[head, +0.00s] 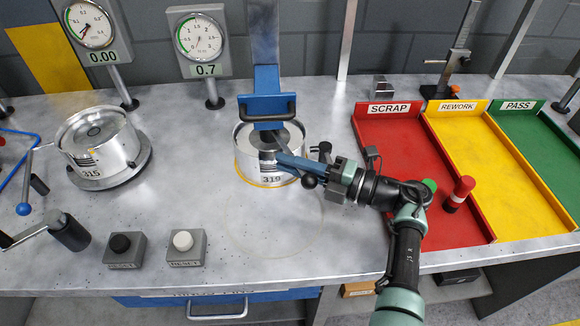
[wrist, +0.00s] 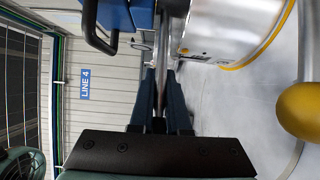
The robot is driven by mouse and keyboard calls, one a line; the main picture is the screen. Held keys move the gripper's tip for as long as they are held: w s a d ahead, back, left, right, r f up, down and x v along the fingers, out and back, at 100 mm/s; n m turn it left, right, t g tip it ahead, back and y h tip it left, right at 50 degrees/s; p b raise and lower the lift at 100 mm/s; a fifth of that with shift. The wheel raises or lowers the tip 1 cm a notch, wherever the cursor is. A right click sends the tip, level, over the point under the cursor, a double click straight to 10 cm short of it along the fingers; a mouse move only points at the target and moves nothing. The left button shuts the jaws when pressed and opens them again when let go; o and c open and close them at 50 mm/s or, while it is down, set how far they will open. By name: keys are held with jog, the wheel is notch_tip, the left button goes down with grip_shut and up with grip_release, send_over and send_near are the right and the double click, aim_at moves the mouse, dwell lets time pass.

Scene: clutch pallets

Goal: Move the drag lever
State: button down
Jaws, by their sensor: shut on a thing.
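The drum marked 319 (head: 270,173) is silver with a yellow lower rim and sits below the blue head (head: 262,106) of an upright column. My gripper (head: 284,160) reaches in from the right, with its blue fingers over the drum's top and front side. In the wrist view my gripper (wrist: 161,95) is shut on a thin grey bar (wrist: 163,62), which I take as the drag lever. The drum's wall (wrist: 222,30) is close to the right of the fingers there. My fingers hide much of the lever in the head view.
Drum 315 (head: 97,143) stands on a round base at left. Two gauges (head: 92,25) (head: 202,38) stand behind. Two button boxes (head: 124,250) (head: 187,248) are in front. Red scrap (head: 395,150), yellow rework and green pass trays lie at right. A yellow ball (wrist: 302,110) is at the wrist view's right.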

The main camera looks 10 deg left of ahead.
jog(key=shift+d+f, duration=0.15)
jog(key=shift+d, duration=0.1)
jog(key=c, duration=0.9)
grip_release()
jog(key=shift+d, duration=0.1)
jog(key=shift+b+v, duration=1.85)
jog(key=shift+v, duration=4.5)
